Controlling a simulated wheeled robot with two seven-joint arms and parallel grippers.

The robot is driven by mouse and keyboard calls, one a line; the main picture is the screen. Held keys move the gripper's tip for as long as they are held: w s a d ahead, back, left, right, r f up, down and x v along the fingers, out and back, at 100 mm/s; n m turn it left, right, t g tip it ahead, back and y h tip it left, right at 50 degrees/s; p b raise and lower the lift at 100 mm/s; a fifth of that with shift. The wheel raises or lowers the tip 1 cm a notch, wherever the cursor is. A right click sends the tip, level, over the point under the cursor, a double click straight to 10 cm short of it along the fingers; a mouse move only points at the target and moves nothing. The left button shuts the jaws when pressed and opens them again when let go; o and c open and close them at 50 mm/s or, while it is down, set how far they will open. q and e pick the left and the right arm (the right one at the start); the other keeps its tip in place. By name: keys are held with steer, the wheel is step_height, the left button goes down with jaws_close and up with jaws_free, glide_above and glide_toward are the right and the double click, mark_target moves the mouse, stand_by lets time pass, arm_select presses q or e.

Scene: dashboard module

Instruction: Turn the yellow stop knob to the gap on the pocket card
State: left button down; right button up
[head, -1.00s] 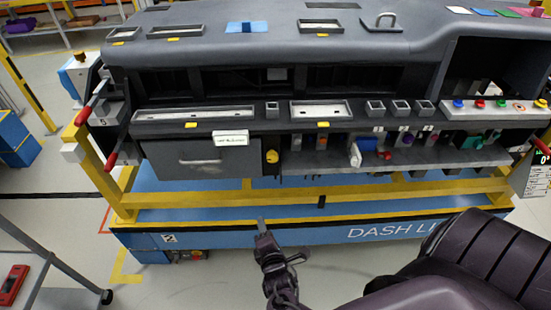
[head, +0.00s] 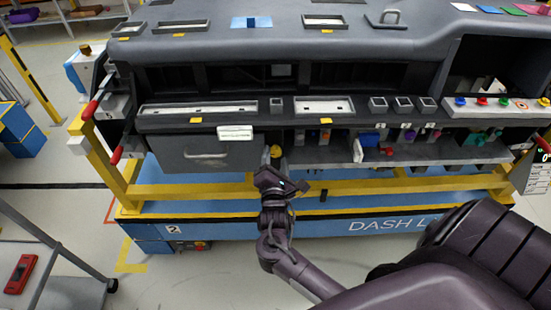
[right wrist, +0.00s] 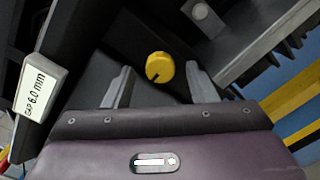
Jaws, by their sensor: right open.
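The yellow stop knob (head: 276,151) sits on the dashboard front, just right of the grey drawer panel (head: 200,154). In the right wrist view the knob (right wrist: 161,63) is round, with a dark mark toward its lower left. My right gripper (head: 275,168) is open below and in front of the knob. In the right wrist view its fingers (right wrist: 160,84) stand either side of the knob, with visible space on both sides. The white pocket card (head: 235,132) is at the panel's top right; in the right wrist view the card (right wrist: 38,88) reads "GAP 6.0 mm". My left gripper is out of view.
A grey ledge (head: 335,172) with small coloured parts runs right of the knob. A yellow rail (head: 370,187) crosses below it. Red-handled levers (head: 92,108) stick out at the left end. A cart with a red device (head: 19,274) stands at lower left.

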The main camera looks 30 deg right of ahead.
steer(key=shift+w+d, duration=0.15)
steer(key=c, duration=1)
steer(key=m+p, duration=0.2)
steer(key=shift+r+m, duration=0.15)
steer(key=shift+m, duration=0.15)
steer(key=m+p, duration=0.1)
steer(key=m, duration=0.1)
steer(key=shift+m+p, duration=0.3)
steer(key=shift+m, duration=0.1)
steer(key=m+p, duration=0.1)
steer(key=m, duration=0.2)
steer(key=shift+m+p, duration=0.35)
steer(key=shift+m, duration=1.15)
